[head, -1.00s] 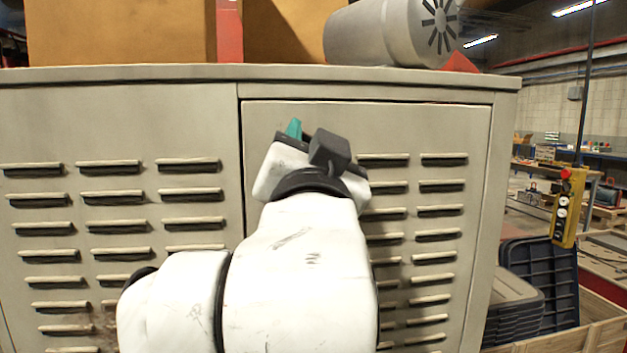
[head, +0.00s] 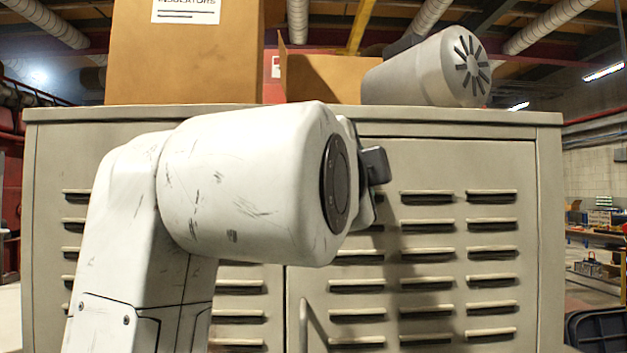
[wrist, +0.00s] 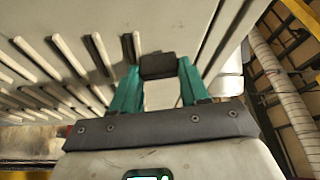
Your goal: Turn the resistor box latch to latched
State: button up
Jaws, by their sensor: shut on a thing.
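The resistor box (head: 450,165) is a large grey-beige cabinet with louvred doors, directly in front of me. In the wrist view its slotted panel (wrist: 70,40) fills the upper left. My gripper (wrist: 158,72) has teal fingers on both sides of a small dark block, which appears to be the latch (wrist: 157,66), and is shut on it. The block lies close against the panel near a door edge. Whether it stands latched or unlatched I cannot tell.
A cardboard box (head: 185,60), a second open box (head: 330,80) and a grey cylindrical motor (head: 425,70) rest on the cabinet top. A thin pale bar (head: 312,325) shows low on the front. A dark bin (head: 598,330) stands at the lower right.

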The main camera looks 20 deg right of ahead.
jog(key=shift+m+g+y, duration=0.3)
jog(key=shift+m+g, duration=0.1)
jog(key=shift+m, duration=0.8)
jog(key=o, duration=1.1)
jog(key=shift+c, duration=0.2)
jog(key=v, duration=1)
jog(key=shift+s+a+b, duration=0.2)
jog(key=shift+a+b, duration=0.1)
jog(key=shift+b, duration=0.15)
